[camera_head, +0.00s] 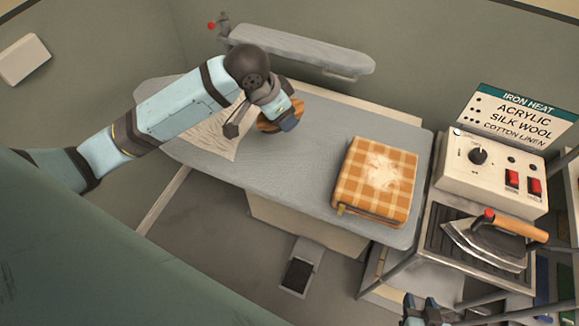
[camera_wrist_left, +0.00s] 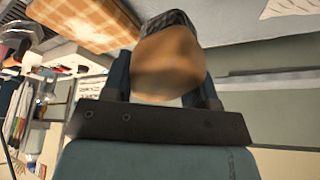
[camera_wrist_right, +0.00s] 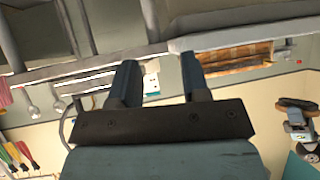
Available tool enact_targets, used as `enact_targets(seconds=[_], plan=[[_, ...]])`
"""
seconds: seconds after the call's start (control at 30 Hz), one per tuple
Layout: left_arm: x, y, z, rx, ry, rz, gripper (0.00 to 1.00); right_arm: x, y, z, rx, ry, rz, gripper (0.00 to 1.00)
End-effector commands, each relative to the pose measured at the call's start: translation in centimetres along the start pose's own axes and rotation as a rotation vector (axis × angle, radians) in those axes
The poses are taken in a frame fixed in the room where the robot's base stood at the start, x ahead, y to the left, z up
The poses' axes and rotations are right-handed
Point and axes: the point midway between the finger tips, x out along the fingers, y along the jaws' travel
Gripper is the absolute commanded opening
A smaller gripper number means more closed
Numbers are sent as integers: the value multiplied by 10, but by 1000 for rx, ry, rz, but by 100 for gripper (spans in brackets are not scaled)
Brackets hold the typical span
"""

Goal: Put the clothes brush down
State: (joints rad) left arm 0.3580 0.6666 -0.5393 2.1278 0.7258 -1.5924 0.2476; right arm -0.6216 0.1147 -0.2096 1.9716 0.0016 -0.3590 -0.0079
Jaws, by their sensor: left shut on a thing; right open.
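The clothes brush (camera_head: 275,118) has a tan wooden back and is held in my left gripper (camera_head: 271,120) over the left part of the grey ironing table (camera_head: 290,160). In the left wrist view the brush (camera_wrist_left: 168,62) sits between both fingers, its wooden body towards the camera and a dark bristle part beyond. I cannot tell whether the brush touches the table. My right gripper (camera_wrist_right: 158,82) is open and empty; in the head view it shows only at the bottom right edge (camera_head: 424,310).
A folded orange checked cloth (camera_head: 376,180) with a pale patch lies on the table's right part. A creased white cloth (camera_head: 205,135) lies under my left arm. An iron (camera_head: 485,243) stands on a rack at right, by a control box (camera_head: 493,172). The table's middle is clear.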

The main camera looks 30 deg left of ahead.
Motion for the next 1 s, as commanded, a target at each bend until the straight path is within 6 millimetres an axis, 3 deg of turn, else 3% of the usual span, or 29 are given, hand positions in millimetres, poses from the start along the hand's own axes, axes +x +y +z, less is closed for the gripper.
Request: enact_targets(seconds=[0.03,0.1,0.4,0.53,0.63,1.0], plan=[[12,-6,1,108,0,42,27,8,-1,13,-4,-1,-6,43],[16,-10,-1,272,1,109,27,13,-2,20,-11,-2,-12,43],[19,-24,-10,789,0,323,27,27,-6,37,-22,-2,-28,43],[19,-26,-10,875,-1,361,27,27,-10,36,-23,3,-35,43],[30,-26,-5,893,-3,373,27,26,-10,31,-24,8,-37,43],[119,-26,32,890,-4,373,27,22,-5,25,-28,9,-27,43]])
